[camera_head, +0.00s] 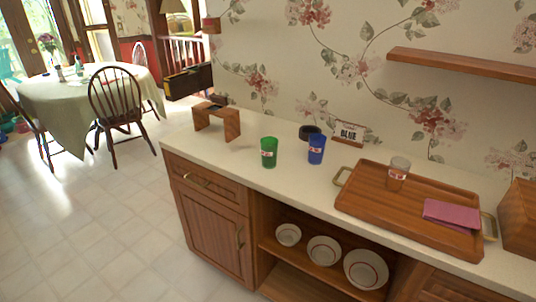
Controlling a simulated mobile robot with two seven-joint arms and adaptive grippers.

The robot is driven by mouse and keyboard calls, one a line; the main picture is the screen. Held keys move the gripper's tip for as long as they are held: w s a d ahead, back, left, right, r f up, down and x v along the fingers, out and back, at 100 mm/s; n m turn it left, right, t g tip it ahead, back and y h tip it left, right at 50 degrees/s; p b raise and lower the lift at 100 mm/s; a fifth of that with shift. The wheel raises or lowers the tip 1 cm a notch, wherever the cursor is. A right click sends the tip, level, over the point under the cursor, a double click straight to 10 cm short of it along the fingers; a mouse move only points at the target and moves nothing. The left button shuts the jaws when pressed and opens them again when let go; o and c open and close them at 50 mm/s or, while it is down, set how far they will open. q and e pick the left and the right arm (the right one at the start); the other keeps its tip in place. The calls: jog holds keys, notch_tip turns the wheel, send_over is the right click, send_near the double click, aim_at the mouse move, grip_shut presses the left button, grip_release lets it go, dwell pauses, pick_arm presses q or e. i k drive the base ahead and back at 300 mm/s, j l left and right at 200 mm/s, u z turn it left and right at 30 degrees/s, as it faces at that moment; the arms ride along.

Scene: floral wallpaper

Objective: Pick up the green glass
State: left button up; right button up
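The green glass (269,152) stands upright on the pale countertop (225,160), left of a blue glass (316,149). A small label shows on its front. Neither of my grippers shows in the head view, and nothing touches the green glass.
A wooden stand (216,121) is left of the glass, and a dark round object (309,132) and a "BLUE" sign (349,133) are behind. A wooden tray (385,210) at right holds a clear glass (398,174) and a magenta cloth (452,214). A shelf (460,63) juts from the wall.

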aim_at(269, 153)
jog(key=i+j, duration=0.15)
jog(key=j, duration=0.2)
jog(key=i+j, duration=0.15)
jog(key=j, duration=0.25)
jog(key=i+j, duration=0.15)
jog(key=j, duration=0.2)
jog(key=i+j, duration=0.15)
jog(key=j, duration=0.25)
